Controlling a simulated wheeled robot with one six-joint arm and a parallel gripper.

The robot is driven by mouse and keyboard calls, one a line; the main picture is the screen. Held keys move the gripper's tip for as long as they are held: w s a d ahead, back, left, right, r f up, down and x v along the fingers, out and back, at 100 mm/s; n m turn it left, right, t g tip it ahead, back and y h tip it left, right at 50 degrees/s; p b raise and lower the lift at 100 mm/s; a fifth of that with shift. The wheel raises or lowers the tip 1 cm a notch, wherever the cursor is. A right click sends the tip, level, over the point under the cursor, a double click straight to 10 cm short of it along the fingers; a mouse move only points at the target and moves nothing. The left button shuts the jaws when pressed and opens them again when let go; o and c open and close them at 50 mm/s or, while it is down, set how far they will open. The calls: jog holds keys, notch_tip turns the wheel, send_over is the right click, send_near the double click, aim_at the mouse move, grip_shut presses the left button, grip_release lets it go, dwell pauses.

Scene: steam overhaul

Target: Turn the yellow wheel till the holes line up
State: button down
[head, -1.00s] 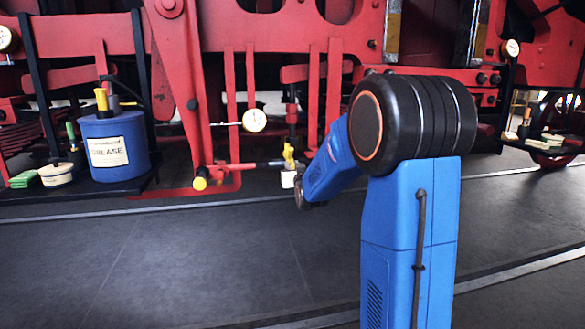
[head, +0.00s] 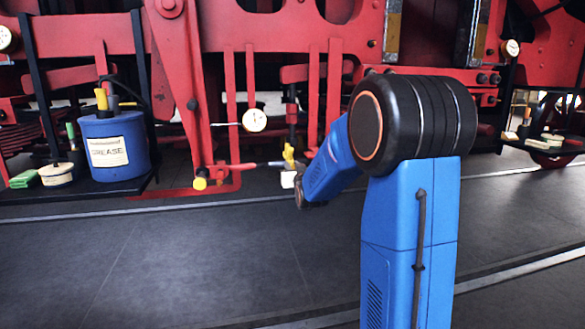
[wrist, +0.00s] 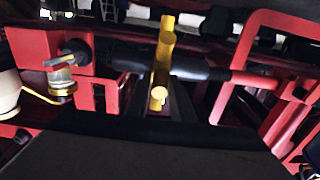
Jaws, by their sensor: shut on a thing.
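The yellow wheel shows in the wrist view as a yellow bar (wrist: 163,66) with rounded ends, set across a dark sleeve (wrist: 205,69) on a red rod. In the head view it is a small yellow shape (head: 289,155) at the end of my forearm. My gripper (wrist: 173,98) reaches up to the yellow bar from below in the wrist view and is shut on it. The jaws' contact is partly hidden behind the yellow bar. I cannot make out the holes or whether they line up.
A red bracket (wrist: 262,62) stands close on the right in the wrist view. A brass-and-glass cup (wrist: 61,83) is on the left. Floor in front is clear.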

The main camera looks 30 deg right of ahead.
jog(key=shift+f, duration=0.15)
jog(key=shift+f, duration=1.25)
jog(key=shift+f, duration=0.4)
jog(key=shift+w+d+f, duration=0.1)
jog(key=shift+w+f, duration=0.3)
jog(key=shift+f, duration=0.35)
jog(key=shift+w, duration=0.1)
jog(key=shift+w+d+f, duration=0.15)
jog(key=shift+w+f, duration=0.1)
jog(key=shift+f, duration=0.15)
jog(key=shift+w+f, duration=0.1)
jog(key=shift+f, duration=0.05)
